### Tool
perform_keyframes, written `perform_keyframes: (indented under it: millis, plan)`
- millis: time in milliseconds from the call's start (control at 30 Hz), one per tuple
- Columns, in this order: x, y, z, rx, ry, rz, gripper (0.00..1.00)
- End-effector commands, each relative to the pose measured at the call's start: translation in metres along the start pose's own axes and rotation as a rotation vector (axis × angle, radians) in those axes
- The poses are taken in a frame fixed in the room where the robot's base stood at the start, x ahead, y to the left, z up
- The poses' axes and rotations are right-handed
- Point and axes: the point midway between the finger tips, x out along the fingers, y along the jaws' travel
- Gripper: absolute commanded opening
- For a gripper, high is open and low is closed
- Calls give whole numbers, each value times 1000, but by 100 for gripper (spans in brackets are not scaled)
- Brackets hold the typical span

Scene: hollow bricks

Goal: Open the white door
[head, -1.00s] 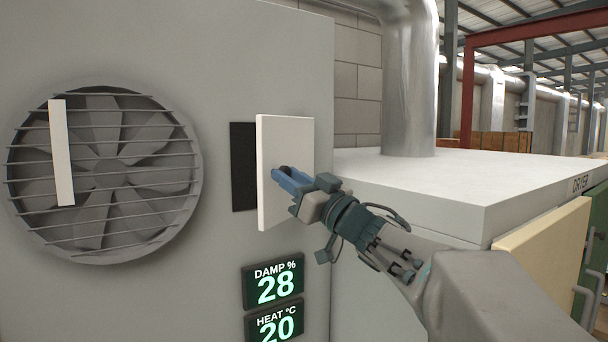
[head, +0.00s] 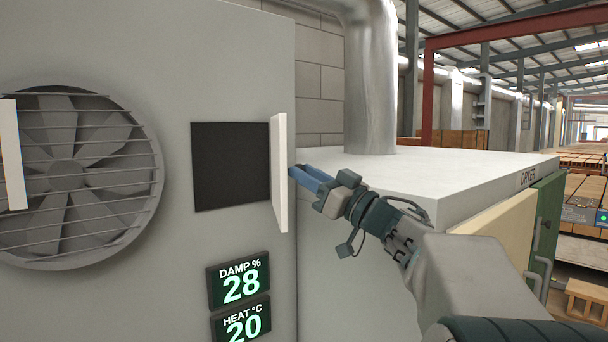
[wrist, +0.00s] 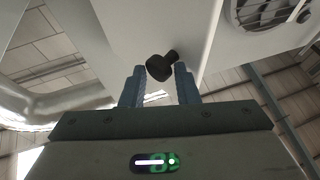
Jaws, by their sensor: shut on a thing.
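The white door (head: 279,172) is a small panel on the grey cabinet wall. It stands swung out from the wall, nearly edge-on in the head view, hinged at its right side. The dark square opening (head: 229,165) behind it is exposed. My gripper (head: 296,172) is at the door's outer face, on the right. In the wrist view the door face (wrist: 150,28) fills the upper middle, and a black knob (wrist: 160,67) sits between the blue fingers of my gripper (wrist: 160,84). The fingers are shut on the knob. In the head view the knob is hidden.
A round fan grille (head: 75,175) is at left, with a white strip (head: 12,155) before it. Damp and heat displays (head: 239,283) sit below the opening. A white-topped dryer (head: 430,180) and metal duct (head: 370,80) stand to the right, close to my arm.

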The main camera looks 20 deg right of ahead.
Motion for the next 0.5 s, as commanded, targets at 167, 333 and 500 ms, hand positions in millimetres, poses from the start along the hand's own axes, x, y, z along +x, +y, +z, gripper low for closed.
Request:
perform_keyframes:
  millis: [167, 333, 500]
  plan:
    - [5, 5, -5, -6, 9, 13, 0]
    - [7, 6, -3, -5, 7, 13, 31]
    - [5, 6, -3, -4, 6, 13, 49]
